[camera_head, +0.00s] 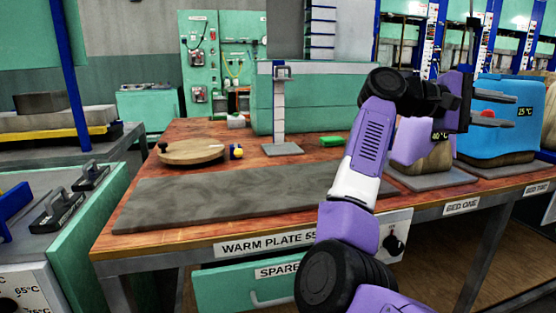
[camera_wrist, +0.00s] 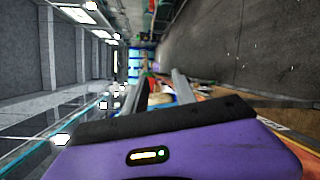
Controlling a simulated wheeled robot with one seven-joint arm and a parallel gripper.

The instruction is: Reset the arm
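My arm (camera_head: 365,150) rises from the lower middle of the head view and bends right at a black elbow joint. My gripper (camera_head: 468,95) is raised over the right part of the bench, in front of the purple and blue blocks. In the wrist view my gripper (camera_wrist: 162,74) shows two grey fingers standing apart. No held thing can be made out between them; only blurred distant shapes show there. The wrist view is turned sideways, with floor on the right and ceiling lights on the left.
The wooden bench (camera_head: 145,160) bears a bare grey warm plate (camera_head: 220,195), a round wooden board (camera_head: 190,152) and a small stand (camera_head: 280,110). A purple block (camera_head: 415,145) reading 40°C is on bed one. A blue block (camera_head: 495,115) reading 25°C is on bed two.

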